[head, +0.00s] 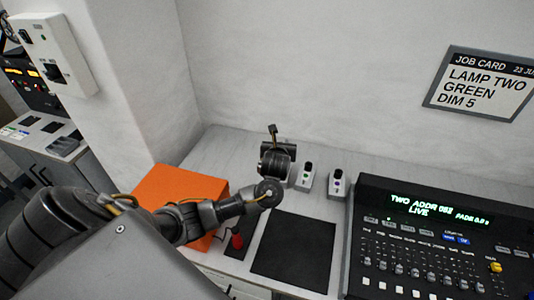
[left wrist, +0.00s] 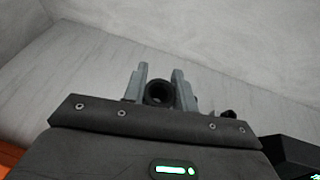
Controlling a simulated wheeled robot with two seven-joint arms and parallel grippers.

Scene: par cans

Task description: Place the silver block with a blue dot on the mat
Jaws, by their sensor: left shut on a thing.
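My left gripper (head: 277,158) is at the back of the counter, behind the mat and left of two small blocks. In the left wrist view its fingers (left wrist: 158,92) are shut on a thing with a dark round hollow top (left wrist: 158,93). The thing's body and any dot on it are hidden, so I cannot tell its colour mark. One silver block (head: 305,181) with a black top shows a green dot. Another silver block (head: 337,187) shows a purplish dot. The black mat (head: 293,250) lies bare in front of them. My right gripper is not in view.
An orange box (head: 178,187) stands left of the mat, partly behind my left arm. A red knob (head: 237,241) is at the mat's left. A lighting console (head: 440,240) stands at the right. A job card (head: 480,82) hangs on the wall.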

